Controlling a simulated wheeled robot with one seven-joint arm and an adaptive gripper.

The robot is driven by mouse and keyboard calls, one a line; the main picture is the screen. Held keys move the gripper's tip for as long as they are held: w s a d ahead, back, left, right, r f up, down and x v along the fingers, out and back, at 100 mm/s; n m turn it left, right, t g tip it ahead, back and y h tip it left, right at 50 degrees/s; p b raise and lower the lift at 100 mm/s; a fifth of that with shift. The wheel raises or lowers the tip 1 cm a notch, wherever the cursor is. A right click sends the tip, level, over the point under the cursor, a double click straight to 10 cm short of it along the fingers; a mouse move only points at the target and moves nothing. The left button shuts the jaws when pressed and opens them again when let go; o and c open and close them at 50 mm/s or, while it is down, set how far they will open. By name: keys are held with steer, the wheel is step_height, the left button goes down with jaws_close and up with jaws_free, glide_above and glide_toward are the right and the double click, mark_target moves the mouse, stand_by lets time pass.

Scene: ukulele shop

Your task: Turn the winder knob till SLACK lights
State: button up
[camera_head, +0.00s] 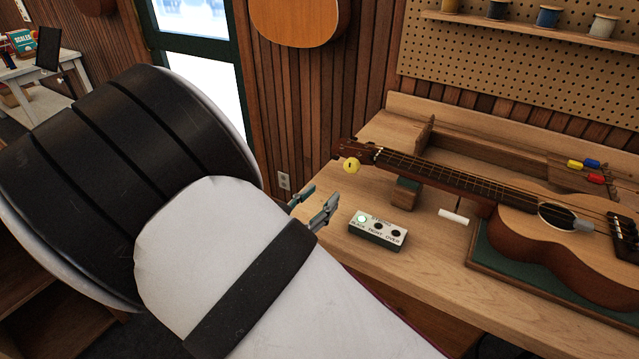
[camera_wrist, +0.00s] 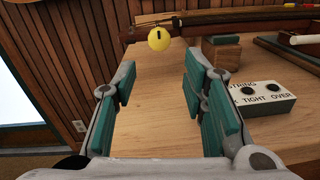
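The yellow winder knob (camera_head: 351,165) sits at the headstock end of the ukulele (camera_head: 520,225). In the wrist view the knob (camera_wrist: 160,39) shows a dark slot mark, upright, beyond my fingertips. My gripper (camera_head: 316,206) is open and empty, short of the knob and apart from it. Its teal-padded fingers stand wide apart in the wrist view (camera_wrist: 160,85). The white indicator box (camera_head: 378,238) has a row of three lamps. Its left lamp, at SLACK, glows pale green; the other two are dark. In the wrist view the box (camera_wrist: 262,104) is partly hidden by my right finger.
The wooden bench (camera_head: 425,267) has bare room around the box. A dark-topped wooden block (camera_head: 406,192) supports the ukulele's neck. A white stick (camera_head: 453,216) and a green mat (camera_head: 480,253) lie nearby. A wooden upright (camera_head: 424,135) stands behind the headstock.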

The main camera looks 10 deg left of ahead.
mark_target(349, 169)
steer(key=shift+f+m, duration=0.1)
steer(key=shift+m, duration=0.2)
steer(key=x, duration=1.3)
steer(key=shift+w, duration=0.2)
